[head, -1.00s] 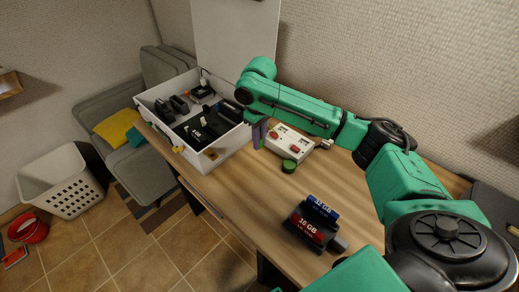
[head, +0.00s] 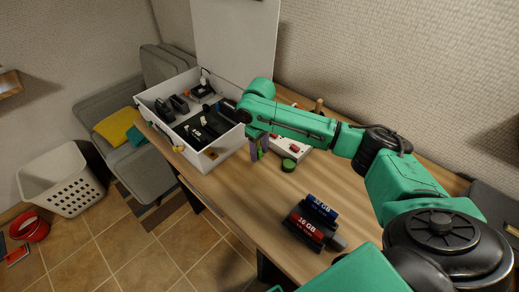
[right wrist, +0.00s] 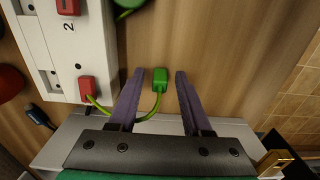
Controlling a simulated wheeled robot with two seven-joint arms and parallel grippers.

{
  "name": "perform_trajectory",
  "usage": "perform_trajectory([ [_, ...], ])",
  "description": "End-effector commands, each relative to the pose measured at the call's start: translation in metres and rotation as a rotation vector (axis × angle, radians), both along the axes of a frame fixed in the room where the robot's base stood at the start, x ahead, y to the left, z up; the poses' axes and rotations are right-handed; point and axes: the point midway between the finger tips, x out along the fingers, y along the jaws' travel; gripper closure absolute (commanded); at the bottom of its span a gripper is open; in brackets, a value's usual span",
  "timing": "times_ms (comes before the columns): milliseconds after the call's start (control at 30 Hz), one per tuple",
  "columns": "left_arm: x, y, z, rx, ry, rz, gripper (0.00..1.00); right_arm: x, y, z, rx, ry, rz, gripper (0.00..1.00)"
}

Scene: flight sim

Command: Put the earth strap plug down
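The earth strap plug (right wrist: 160,80) is a small green plug on a green-yellow cable. In the right wrist view it lies between the two purple fingers of my right gripper (right wrist: 158,82), with a gap on both sides. The fingers are apart and not closed on it. The cable runs left to a red plug (right wrist: 87,88) on a white socket board (right wrist: 62,50). In the head view my right gripper (head: 258,146) is low over the table beside the white box, with a bit of green between its fingers. My left gripper is out of view.
The white box (head: 212,160) with black devices stands left of the gripper. A green round item (head: 288,165) lies to its right. A black holder with 16 GB and 32 GB modules (head: 312,222) stands nearer. The wooden table (head: 240,200) is clear between them.

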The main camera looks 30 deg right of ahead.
Motion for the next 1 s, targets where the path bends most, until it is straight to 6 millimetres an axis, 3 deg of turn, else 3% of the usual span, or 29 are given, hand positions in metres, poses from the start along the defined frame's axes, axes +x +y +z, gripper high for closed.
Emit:
perform_trajectory([
  [267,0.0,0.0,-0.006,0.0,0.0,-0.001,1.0,0.001,-0.001,0.007,-0.001,-0.006,0.0,0.51],
  [700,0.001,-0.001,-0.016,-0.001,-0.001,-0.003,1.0,0.001,0.0,0.116,0.001,-0.004,0.0,0.51],
  [800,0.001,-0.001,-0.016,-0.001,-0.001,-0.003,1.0,0.001,0.0,0.127,0.001,-0.003,0.0,0.51],
  [1000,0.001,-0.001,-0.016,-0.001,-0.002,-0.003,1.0,0.0,0.0,0.13,0.0,0.001,0.0,0.51],
])
